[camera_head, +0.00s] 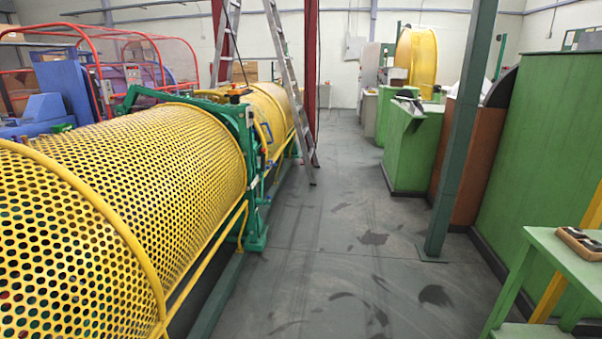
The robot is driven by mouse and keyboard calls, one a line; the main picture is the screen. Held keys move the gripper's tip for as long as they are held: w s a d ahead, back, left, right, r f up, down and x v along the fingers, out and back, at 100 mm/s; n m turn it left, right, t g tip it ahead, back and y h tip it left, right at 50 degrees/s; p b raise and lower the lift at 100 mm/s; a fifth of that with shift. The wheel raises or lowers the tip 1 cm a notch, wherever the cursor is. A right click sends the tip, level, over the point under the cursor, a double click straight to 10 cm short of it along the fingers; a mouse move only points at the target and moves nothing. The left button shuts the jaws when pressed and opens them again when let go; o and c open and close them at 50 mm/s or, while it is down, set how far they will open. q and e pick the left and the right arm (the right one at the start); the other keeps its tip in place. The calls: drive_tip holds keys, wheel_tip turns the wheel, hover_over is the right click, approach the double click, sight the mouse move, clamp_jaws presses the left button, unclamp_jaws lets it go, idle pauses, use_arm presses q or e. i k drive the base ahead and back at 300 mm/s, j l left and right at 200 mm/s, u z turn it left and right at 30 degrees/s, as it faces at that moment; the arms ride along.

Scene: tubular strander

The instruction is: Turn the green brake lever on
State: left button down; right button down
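The tubular strander's perforated yellow drum guard (130,190) fills the left side. A green frame (244,135) stands upright at the drum's far end. A green bar (165,92) runs left from the frame's top, over the drum, and bends down at its left end. I cannot tell for sure whether this bar is the brake lever or part of the frame; no other lever stands out clearly. Neither of my grippers is in view.
A grey floor aisle (330,240) runs clear along the drum's right. A stepladder (290,85) stands beyond the green frame. A dark green post (462,130) rises at the right, near green cabinets (540,150). A green table (560,255) stands at the lower right.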

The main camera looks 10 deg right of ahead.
sight(262, 177)
drive_tip(key=i+l+z, duration=0.25)
drive_tip(key=i, duration=0.75)
drive_tip(key=i+z, duration=0.3)
drive_tip(key=i, duration=0.75)
